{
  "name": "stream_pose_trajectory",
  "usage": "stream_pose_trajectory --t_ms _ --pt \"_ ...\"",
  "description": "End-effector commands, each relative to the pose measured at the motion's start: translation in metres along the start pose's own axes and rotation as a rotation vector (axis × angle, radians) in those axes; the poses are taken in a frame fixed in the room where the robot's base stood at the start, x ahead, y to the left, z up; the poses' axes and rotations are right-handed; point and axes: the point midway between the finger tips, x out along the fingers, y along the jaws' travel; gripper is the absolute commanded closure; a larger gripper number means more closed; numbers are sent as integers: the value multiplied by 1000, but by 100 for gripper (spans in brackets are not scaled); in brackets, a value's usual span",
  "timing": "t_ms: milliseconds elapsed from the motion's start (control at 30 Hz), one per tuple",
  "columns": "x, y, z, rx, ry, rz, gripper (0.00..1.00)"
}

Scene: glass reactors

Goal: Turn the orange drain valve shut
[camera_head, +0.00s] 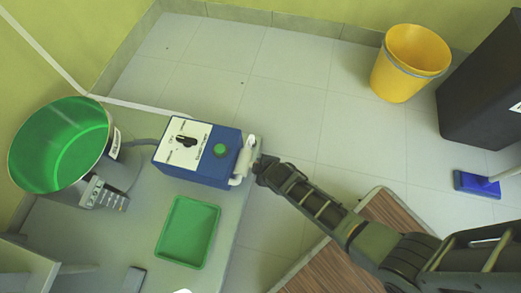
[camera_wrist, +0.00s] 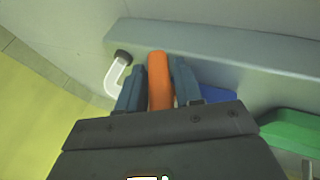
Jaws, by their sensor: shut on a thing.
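The orange drain valve handle (camera_wrist: 158,72) shows in the wrist view as an upright bar between my two fingers. My gripper (camera_wrist: 157,80) is shut on it, one finger on each side. In the head view my gripper (camera_head: 262,168) is at the table's right edge, next to a white pipe fitting (camera_head: 244,162) beside a blue control box (camera_head: 200,155). The orange handle cannot be made out in the head view. The valve's body is hidden behind my fingers and gripper housing in the wrist view.
A green tray (camera_head: 187,232) and a steel pot with green inside (camera_head: 104,165) are on the grey table (camera_head: 226,252). A bent white tube (camera_wrist: 116,76) is left of my fingers. Right are a yellow bin (camera_head: 400,75) and a black bin (camera_head: 480,90). The middle floor is clear.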

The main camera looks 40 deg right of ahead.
Motion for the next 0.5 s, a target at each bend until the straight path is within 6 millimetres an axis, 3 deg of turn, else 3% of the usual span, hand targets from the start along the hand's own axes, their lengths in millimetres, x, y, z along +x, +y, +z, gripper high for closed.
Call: stream_pose_trajectory --t_ms 500 --pt "0 0 0 116 0 -280 96"
